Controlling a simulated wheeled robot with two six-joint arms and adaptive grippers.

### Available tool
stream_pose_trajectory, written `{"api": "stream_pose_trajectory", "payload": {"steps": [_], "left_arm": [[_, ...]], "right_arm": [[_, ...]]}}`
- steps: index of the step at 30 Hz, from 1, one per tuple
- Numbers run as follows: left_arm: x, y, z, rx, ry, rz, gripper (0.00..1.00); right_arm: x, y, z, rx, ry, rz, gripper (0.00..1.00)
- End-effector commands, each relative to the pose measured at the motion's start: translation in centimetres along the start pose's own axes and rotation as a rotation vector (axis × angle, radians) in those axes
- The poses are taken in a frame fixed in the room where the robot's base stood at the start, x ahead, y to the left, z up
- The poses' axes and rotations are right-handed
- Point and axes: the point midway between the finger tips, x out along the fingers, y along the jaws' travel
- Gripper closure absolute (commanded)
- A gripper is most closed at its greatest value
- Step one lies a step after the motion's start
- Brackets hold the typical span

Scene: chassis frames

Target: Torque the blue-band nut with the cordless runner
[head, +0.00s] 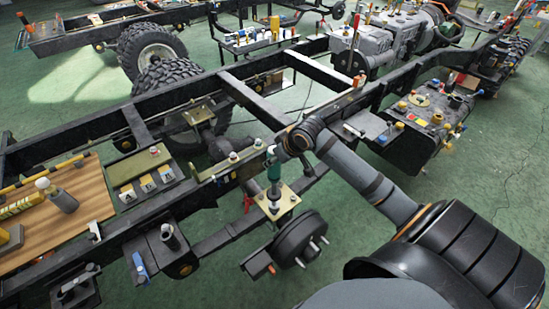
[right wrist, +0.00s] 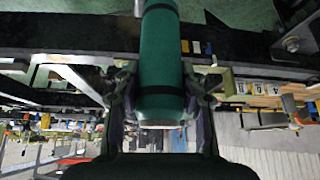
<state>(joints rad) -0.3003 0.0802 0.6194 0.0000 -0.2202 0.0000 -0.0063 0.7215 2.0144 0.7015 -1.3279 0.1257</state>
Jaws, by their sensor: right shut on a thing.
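The green-bodied cordless runner (head: 273,165) stands roughly upright over a brass-coloured plate (head: 289,201) on the near chassis rail. Its lower end comes down at the middle of the plate; I cannot tell whether it sits on a nut. My right gripper (head: 279,151), on the arm from the right, is shut on the runner's upper body. In the right wrist view the green body (right wrist: 160,60) lies between both fingers. I cannot make out a blue band on any nut; the socket end hides what is under it. My left gripper is not in view.
A hub with studs (head: 299,240) hangs just below the plate. A numbered tray (head: 128,194) and a wooden board (head: 90,206) with tools lie to the left. A black box with fittings (head: 428,140) is at right. Chassis rails and cross-members surround the work spot.

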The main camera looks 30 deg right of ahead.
Motion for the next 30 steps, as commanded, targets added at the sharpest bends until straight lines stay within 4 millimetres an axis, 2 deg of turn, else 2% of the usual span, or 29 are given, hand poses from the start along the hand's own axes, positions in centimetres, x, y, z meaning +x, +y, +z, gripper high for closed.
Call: {"api": "stream_pose_trajectory", "payload": {"steps": [18,30], "left_arm": [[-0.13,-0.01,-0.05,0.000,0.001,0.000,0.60],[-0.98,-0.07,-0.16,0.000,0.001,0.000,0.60]], "right_arm": [[0.04,-0.04,-0.11,-0.002,0.006,0.000,1.00],[-0.21,-0.07,-0.12,-0.002,0.007,0.000,1.00]]}}
